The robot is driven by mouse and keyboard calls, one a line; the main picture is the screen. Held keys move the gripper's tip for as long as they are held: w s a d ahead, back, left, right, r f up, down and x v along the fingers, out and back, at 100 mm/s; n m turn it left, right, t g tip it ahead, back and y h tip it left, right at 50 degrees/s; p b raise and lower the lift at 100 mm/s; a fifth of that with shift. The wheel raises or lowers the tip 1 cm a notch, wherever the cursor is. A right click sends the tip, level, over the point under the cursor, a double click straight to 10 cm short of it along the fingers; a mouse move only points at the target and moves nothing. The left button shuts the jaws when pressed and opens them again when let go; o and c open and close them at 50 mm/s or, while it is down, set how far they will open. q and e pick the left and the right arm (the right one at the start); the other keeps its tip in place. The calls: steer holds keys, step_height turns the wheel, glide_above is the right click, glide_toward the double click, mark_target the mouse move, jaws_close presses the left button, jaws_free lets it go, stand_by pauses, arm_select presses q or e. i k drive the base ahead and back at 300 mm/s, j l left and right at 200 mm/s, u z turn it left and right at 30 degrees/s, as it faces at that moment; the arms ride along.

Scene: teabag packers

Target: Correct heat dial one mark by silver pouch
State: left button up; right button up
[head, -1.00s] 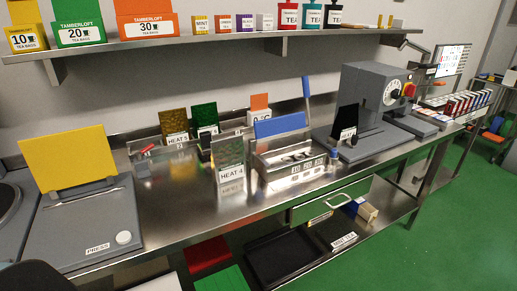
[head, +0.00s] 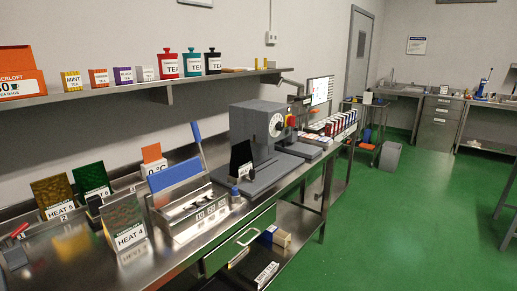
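The heat dial is probably the white round dial (head: 276,125) on the front of the grey machine (head: 252,150) at the middle of the bench. Its marks are too small to read. A textured grey-green pouch sample (head: 123,215) with a HEAT 4 label stands at the front left of the bench; I cannot tell for sure that it is the silver one. Behind it stand a gold sample (head: 52,193) labelled HEAT 5 and a green sample (head: 92,180) with a HEAT label. A black panel (head: 240,158) stands at the machine's base. Neither gripper is in view.
A metal holder (head: 190,212) with a blue board stands left of the machine. A red button (head: 291,121) is beside the dial. A drawer (head: 240,243) sits under the bench front. A shelf (head: 150,90) with tea boxes and tins runs above. Green floor (head: 400,220) is free at right.

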mark_target(280, 125)
steer(key=i+l+z, duration=0.2)
steer(key=i+l, duration=0.55)
steer(key=i+l+z, duration=0.25)
steer(key=i+l, duration=0.4)
steer(key=i, duration=0.1)
